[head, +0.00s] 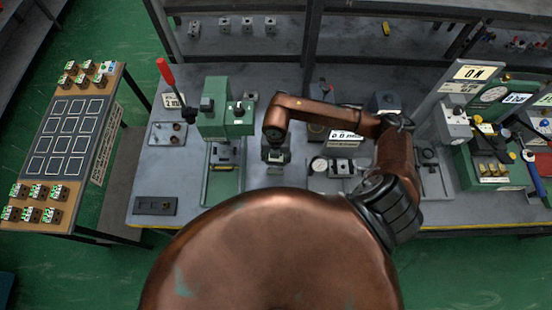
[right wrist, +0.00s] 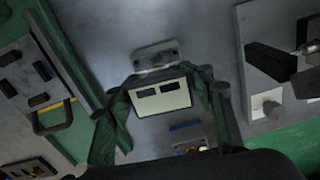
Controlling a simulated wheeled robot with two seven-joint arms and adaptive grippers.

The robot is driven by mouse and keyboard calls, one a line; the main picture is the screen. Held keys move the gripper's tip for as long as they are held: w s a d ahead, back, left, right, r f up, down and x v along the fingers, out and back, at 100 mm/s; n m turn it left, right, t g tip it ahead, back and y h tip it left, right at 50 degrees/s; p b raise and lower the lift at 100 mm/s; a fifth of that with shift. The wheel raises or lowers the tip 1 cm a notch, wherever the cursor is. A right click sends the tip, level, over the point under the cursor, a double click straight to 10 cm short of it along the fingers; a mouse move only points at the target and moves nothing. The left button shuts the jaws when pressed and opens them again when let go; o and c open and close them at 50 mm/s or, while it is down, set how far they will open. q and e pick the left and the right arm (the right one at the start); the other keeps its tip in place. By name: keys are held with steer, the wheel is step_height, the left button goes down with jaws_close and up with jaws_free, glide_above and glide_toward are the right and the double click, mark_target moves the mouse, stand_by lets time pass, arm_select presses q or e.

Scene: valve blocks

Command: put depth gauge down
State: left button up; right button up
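My right gripper (head: 275,155) points down over the middle of the workbench, just right of the green press. In the right wrist view its two dark green fingers (right wrist: 165,98) stand on either side of a pale boxy piece with two dark windows, which I take for the depth gauge (right wrist: 162,96). Both fingers appear to touch its sides. In the head view the gauge cannot be made out under the gripper. A small grey block with holes (right wrist: 156,55) lies just beyond the gauge. Whether the gauge touches the bench is unclear. My left gripper is not in view.
The green press (head: 225,120) with a red-handled lever (head: 166,72) stands left of the gripper. A dial gauge (head: 319,165) and small fixtures lie to the right. A side table (head: 100,125) holds valve blocks (head: 32,193). My arm hides the bench's front middle.

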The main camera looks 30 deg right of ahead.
steer(key=o, duration=0.3)
steer(key=shift+r+p, duration=0.35)
steer(key=shift+r, duration=0.15)
step_height(320, 180, up, 12)
steer(key=shift+b, duration=0.4)
